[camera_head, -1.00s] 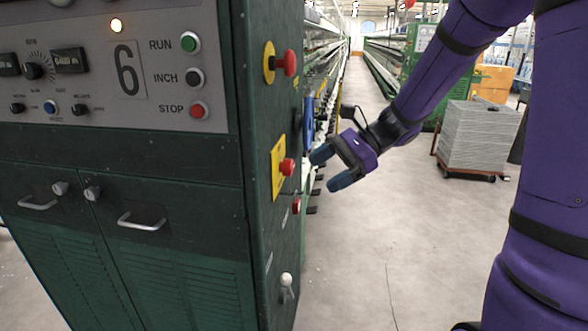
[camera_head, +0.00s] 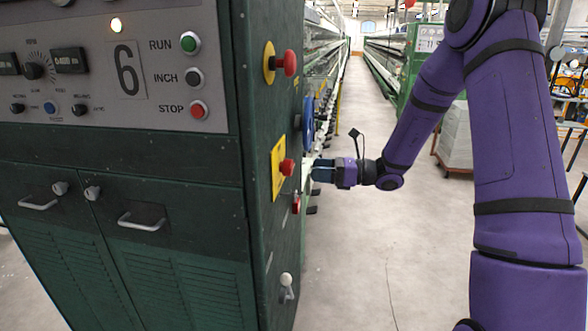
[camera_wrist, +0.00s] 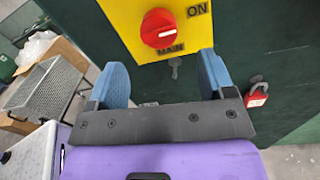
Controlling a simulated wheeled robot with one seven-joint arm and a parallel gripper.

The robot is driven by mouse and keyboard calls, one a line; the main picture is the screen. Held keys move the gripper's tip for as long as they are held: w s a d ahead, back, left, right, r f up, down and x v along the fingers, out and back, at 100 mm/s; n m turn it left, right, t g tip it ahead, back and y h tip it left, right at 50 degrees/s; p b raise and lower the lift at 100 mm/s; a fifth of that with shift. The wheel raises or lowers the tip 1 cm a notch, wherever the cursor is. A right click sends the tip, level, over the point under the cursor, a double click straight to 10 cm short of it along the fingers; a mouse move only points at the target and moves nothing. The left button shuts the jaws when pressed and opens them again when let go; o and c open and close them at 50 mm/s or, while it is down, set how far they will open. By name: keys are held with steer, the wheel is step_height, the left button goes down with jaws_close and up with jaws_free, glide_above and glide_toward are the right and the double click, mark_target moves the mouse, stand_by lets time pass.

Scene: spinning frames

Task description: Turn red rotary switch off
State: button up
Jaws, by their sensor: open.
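The red rotary switch (camera_wrist: 158,28) sits on a yellow plate (camera_wrist: 190,12) marked "ON" and "MAIN" in the wrist view. A white mark shows on its knob. In the head view the red switch (camera_head: 287,167) sticks out from its yellow plate (camera_head: 278,158) on the cabinet's side. My gripper (camera_head: 318,170) is to the right of the switch and apart from it, pointing toward the cabinet side. In the wrist view my gripper (camera_wrist: 160,80) has its two blue fingers spread, with the switch beyond and between them. Nothing is held.
A red emergency button (camera_head: 289,63) is above the switch and a white-knobbed lever (camera_head: 286,280) below. A blue wheel (camera_head: 308,122) is behind. The aisle floor (camera_head: 380,240) is clear.

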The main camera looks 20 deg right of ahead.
mark_target(292, 168)
steer(key=x, duration=0.7)
steer(key=c, duration=0.9)
